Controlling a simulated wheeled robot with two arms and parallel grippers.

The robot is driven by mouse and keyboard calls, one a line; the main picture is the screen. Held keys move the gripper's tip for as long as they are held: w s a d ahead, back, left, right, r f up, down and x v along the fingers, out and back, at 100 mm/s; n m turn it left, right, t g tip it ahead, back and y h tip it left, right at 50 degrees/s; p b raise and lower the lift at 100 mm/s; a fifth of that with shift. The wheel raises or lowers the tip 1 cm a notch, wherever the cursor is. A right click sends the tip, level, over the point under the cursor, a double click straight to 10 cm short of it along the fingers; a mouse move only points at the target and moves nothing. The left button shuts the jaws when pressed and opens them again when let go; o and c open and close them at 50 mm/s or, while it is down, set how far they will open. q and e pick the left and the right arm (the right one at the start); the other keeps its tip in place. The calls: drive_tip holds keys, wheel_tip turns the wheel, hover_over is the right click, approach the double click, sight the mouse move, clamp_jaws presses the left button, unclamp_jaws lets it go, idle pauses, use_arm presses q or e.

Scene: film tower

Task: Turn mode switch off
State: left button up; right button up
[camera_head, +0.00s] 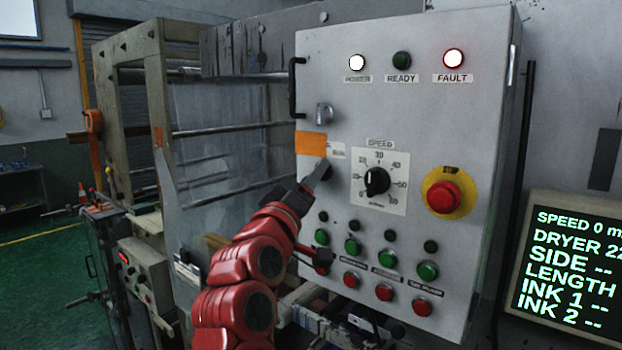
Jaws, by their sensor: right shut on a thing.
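The grey control panel (460,110) stands upright in front of me. The mode switch (326,182) is a small dark knob at the panel's left side, below an orange tag (311,144) and a small white label (336,151). My right gripper (319,172) reaches it from below on a red arm and is shut on the switch. The fingers hide most of the knob, so I cannot tell which position it points to. My left gripper is not in view.
A black speed dial (377,181) and a red emergency button (443,197) sit right of the gripper. Green and red push buttons line the panel below. The white power lamp (357,62) and red fault lamp (453,58) are lit. A screen (568,262) stands at right.

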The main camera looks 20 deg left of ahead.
clamp_jaws()
